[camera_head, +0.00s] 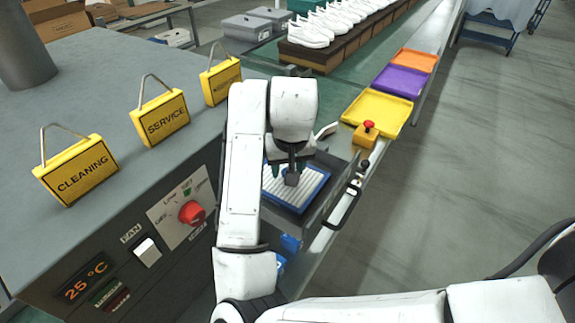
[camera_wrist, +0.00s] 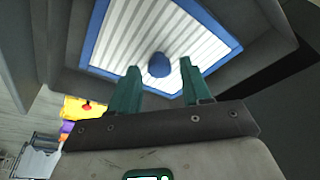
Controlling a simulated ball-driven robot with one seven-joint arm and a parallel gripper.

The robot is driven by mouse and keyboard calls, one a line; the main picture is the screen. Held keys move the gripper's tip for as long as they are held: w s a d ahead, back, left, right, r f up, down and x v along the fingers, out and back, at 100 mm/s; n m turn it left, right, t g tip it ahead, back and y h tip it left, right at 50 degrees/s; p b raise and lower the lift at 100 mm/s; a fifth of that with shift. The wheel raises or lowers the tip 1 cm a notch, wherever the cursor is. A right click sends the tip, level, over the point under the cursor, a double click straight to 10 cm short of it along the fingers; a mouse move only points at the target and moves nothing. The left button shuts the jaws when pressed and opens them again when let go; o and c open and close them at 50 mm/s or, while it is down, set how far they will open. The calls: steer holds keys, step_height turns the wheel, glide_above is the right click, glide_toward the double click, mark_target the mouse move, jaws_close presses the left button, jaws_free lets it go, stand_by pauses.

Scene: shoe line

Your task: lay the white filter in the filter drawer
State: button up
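The white filter (camera_head: 272,186) has white pleats, a blue frame and a dark blue knob. It lies inside the grey walls of the open filter drawer (camera_head: 327,194). In the wrist view the filter (camera_wrist: 120,45) fills the top middle, with drawer walls (camera_wrist: 262,58) around it. My gripper (camera_head: 290,165) is above the filter, pointing down. In the wrist view its two green fingers (camera_wrist: 159,70) stand apart, with the knob (camera_wrist: 159,65) between their tips and a gap on each side. My arm hides part of the filter and drawer.
A control panel with a red switch (camera_head: 192,212) is left of the drawer. Yellow signs (camera_head: 162,117) stand on the grey cabinet. A red-topped yellow button box (camera_head: 366,134) and a yellow tray (camera_head: 377,112) are beyond the drawer. Open floor lies right.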

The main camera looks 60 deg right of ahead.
steer(key=shift+o, duration=0.8)
steer(key=p+v, duration=0.1)
steer(key=v, duration=0.9)
steer(key=shift+r, duration=0.35)
steer(key=shift+s+a, duration=0.15)
